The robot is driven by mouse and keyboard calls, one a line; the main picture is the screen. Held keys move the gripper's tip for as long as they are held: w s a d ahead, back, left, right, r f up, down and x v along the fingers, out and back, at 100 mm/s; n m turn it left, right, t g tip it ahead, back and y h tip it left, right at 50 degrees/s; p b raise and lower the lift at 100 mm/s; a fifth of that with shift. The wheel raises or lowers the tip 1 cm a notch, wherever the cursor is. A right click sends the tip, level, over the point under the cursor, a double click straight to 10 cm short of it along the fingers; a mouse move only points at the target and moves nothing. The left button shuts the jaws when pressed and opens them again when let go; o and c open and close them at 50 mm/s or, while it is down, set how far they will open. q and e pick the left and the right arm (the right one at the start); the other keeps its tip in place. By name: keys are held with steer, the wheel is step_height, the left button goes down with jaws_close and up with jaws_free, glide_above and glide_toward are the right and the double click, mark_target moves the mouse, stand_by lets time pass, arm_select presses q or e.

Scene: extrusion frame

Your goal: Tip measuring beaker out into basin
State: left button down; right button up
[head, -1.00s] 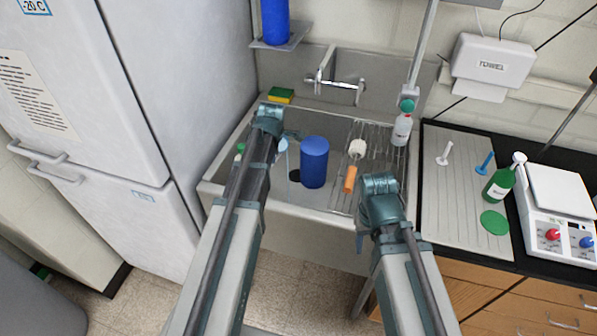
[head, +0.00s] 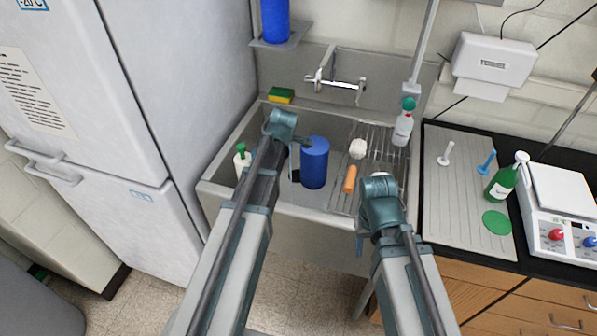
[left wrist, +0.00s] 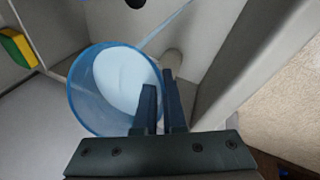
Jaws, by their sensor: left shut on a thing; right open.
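The measuring beaker (left wrist: 78,108) is a clear blue, round vessel with pale liquid inside, seen from above in the left wrist view. My left gripper (left wrist: 158,84) is shut on its wall. I cannot tell exactly how far the beaker is tilted. A thin pale blue streak runs from near its rim in the wrist view; I cannot tell what it is. My right gripper (head: 360,243) is open and empty at the basin's front edge.
A white bottle with green top (head: 242,160) is at the left rim. A brush with orange handle (head: 350,179) lies on the wire rack.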

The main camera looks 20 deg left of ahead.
arm_select(q)
steer(key=shift+d+f, duration=0.1)
steer(key=shift+d, duration=0.05)
step_height(320, 180, down, 3)
steer(key=y+b, duration=0.1)
steer(key=b, duration=0.1)
steer(key=y+b, duration=0.1)
steer(key=b, duration=0.1)
steer(key=shift+s+d+r+t, duration=0.1)
steer(key=shift+d+r+t, duration=0.1)
steer(key=shift+t, duration=0.1)
stand_by(0.8)
steer(key=shift+b, duration=0.3)
steer(key=shift+y, duration=0.3)
steer(key=shift+f+y+b, duration=0.4)
steer(key=shift+y+b, duration=0.1)
steer(key=shift+b, duration=0.55)
steer(key=shift+r+t+y+b, duration=0.3)
steer(key=shift+t+y+b, duration=0.05)
steer(key=shift+y+b, duration=0.55)
steer(key=shift+r+t+y+b, duration=0.35)
steer(key=shift+y+b, duration=0.45)
steer(key=shift+b, duration=0.2)
stand_by(2.6)
